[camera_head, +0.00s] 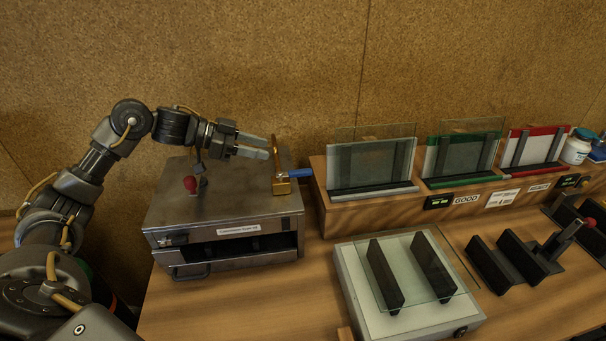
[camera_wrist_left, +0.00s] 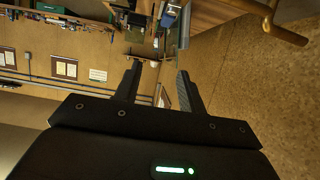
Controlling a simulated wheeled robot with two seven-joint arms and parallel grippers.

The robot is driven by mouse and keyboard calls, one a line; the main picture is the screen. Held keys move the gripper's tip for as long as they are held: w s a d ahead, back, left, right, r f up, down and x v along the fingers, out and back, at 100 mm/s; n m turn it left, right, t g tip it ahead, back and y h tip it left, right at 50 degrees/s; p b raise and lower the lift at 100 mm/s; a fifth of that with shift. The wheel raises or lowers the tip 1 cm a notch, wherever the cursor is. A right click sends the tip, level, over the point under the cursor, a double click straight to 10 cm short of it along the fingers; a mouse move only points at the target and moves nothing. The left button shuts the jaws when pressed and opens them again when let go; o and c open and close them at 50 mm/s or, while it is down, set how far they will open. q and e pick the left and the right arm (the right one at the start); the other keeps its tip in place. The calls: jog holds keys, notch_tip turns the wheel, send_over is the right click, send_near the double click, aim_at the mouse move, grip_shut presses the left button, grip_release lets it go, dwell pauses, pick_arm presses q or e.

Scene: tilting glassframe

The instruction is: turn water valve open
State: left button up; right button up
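The water valve (camera_head: 281,186) is a brass fitting at the right side of the metal box, below an upright brass pipe (camera_head: 275,155). Its blue lever handle (camera_head: 299,173) points to the right, roughly level. My left gripper (camera_head: 268,147) is above the box, left of and higher than the blue handle, with its fingers pointing right towards the brass pipe. The fingers are apart with nothing between them, as the left wrist view (camera_wrist_left: 156,78) also shows. A brass pipe (camera_wrist_left: 285,33) shows at the upper right of that view. My right gripper is not in view.
The metal box (camera_head: 225,213) with a red knob (camera_head: 190,184) stands below the left arm. A wooden rack (camera_head: 375,213) with upright framed glass panes is just right of the valve. A white device (camera_head: 360,300) with black bars and glass lies in front. A cork wall is behind.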

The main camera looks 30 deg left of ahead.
aim_at(305, 170)
pick_arm(q)
jog(key=w+d+f, duration=0.4)
jog(key=d+f, duration=0.1)
jog(key=w+d+f+p, duration=0.1)
jog(key=w+d+f, duration=0.1)
jog(key=shift+d+f, duration=0.25)
jog(key=shift+f, duration=0.05)
jog(key=shift+w+d+f, duration=0.2)
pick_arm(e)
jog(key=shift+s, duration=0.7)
pick_arm(q)
jog(key=shift+c, duration=0.3)
grip_shut()
